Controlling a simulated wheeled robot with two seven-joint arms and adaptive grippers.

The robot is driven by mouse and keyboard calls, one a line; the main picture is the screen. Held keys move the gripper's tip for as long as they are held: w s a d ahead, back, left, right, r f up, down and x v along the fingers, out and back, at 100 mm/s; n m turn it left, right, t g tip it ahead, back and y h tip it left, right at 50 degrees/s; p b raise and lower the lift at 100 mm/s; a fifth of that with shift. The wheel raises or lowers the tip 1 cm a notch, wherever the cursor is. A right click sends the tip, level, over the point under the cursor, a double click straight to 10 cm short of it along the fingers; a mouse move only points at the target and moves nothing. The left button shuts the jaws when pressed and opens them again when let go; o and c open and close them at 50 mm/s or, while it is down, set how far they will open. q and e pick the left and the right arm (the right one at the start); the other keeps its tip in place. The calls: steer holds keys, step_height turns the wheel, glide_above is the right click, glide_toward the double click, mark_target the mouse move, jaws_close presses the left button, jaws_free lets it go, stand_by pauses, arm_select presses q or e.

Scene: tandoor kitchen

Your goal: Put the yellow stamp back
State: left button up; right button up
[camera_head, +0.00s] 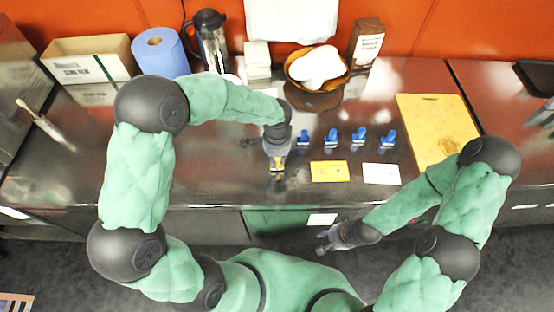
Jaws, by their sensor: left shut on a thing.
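My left gripper (277,170) points down over the counter, left of the yellow card. It is shut on the yellow stamp (278,162), which shows as a small yellow patch between the dark fingers. Most of the stamp is hidden by the gripper, and I cannot tell whether its base touches the counter. Several blue stamps stand in a row to the right, among them the nearest one (303,138) and the far right one (388,139). My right gripper (322,242) hangs in front of the counter's edge, apart from the stamps; its fingers are too small to read.
A yellow card (329,171) and a white card (381,174) lie on the dark counter (230,180) in front of the blue stamps. A yellow board (435,125) lies to the right. A bowl (300,82), coffee pot (212,45), blue roll (160,55) and box (90,68) stand behind.

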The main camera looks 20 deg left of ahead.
arm_select(q)
steer(key=shift+f, duration=0.3)
steer(key=shift+f, duration=0.1)
steer(key=o, duration=0.9)
steer(key=shift+r, duration=0.55)
step_height(320, 180, up, 11)
steer(key=shift+r+p, duration=0.15)
steer(key=shift+p, duration=1.1)
